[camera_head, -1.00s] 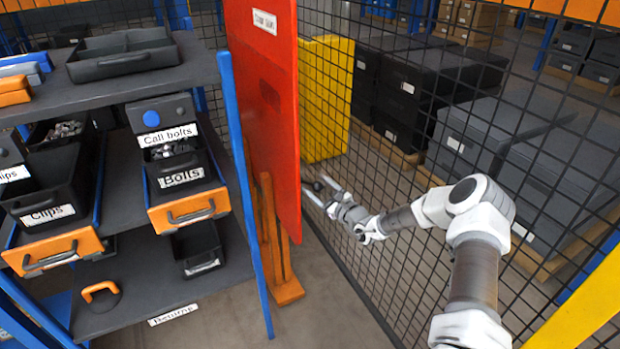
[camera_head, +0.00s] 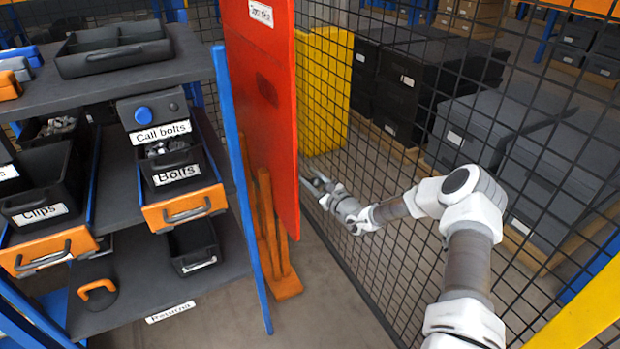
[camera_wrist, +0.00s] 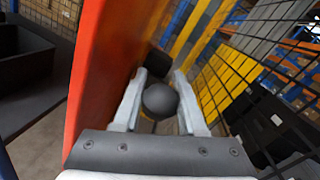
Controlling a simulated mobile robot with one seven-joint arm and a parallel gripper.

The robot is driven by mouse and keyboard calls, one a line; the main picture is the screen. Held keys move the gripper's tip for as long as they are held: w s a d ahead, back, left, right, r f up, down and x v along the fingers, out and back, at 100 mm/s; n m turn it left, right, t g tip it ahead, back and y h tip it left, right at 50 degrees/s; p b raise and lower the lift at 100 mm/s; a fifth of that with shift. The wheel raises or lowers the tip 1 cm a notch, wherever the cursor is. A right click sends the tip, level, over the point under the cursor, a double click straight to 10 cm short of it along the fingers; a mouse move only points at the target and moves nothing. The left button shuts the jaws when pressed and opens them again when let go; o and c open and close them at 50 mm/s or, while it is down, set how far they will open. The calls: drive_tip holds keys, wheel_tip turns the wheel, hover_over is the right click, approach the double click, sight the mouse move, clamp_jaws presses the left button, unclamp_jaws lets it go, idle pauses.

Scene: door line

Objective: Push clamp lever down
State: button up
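A dark round knob (camera_wrist: 160,101), apparently the end of the clamp lever, sits between the two pale fingers of my gripper (camera_wrist: 160,104) in the wrist view. The fingers lie close along both its sides and look shut on it. The lever's shaft and the clamp body are hidden or too dark to make out. In the head view my gripper (camera_head: 318,184) is low down, just right of the red panel's (camera_head: 268,110) lower edge and close to the mesh fence.
The red panel also stands close on the left in the wrist view (camera_wrist: 105,75). The black mesh fence (camera_head: 385,235) runs along my arm. A yellow panel (camera_head: 324,90) stands behind. A shelf rack with bins (camera_head: 172,165) is at left. Bare floor (camera_head: 330,300) shows between.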

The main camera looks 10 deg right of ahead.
clamp_jaws()
idle(1.0)
